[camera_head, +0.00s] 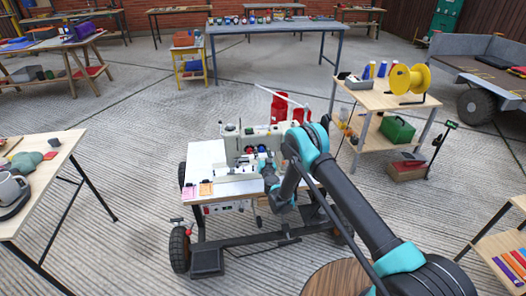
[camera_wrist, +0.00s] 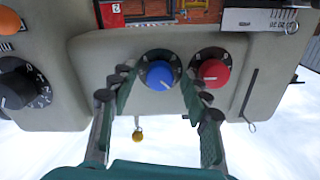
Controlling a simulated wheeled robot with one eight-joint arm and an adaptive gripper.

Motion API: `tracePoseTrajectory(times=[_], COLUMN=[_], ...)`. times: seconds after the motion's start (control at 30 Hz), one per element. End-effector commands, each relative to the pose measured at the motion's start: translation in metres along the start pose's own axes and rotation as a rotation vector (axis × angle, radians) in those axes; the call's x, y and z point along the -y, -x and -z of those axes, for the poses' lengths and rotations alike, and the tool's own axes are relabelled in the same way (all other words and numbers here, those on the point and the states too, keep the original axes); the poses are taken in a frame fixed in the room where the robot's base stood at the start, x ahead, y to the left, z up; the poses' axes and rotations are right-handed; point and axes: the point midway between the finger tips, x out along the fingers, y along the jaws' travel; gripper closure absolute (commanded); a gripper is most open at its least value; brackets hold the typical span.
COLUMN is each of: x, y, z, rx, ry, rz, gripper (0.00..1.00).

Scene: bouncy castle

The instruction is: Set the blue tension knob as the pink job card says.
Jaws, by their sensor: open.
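The blue tension knob (camera_wrist: 160,75) shows in the wrist view on a grey machine face, with pale scale marks around it. A small light mark shows on its lower part; its exact setting is hard to read. My gripper (camera_wrist: 157,80) is open, one fingertip at each side of the blue knob; I cannot tell whether they touch it. In the head view my gripper (camera_head: 268,170) is at the front of the sewing machine (camera_head: 252,140), and the blue knob cannot be made out clearly. The pink job card (camera_head: 189,191) stands at the cart's front left edge, too small to read.
A red knob (camera_wrist: 214,73) sits close right of the blue one, near a fingertip. A black numbered dial (camera_wrist: 18,88) is at the left. An orange card (camera_head: 206,189) stands beside the pink card. A side table (camera_head: 385,98) with a yellow reel is at the right.

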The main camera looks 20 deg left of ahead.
Motion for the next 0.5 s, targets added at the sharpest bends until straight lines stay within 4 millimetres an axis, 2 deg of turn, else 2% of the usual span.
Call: tracePoseTrajectory(times=[0.2,0.5], x=[0.0000,0.0000], y=[0.0000,0.0000], z=[0.0000,0.0000], rx=[0.000,0.000], ry=[0.000,0.000], rz=[0.000,0.000], gripper=[0.54,0.91])
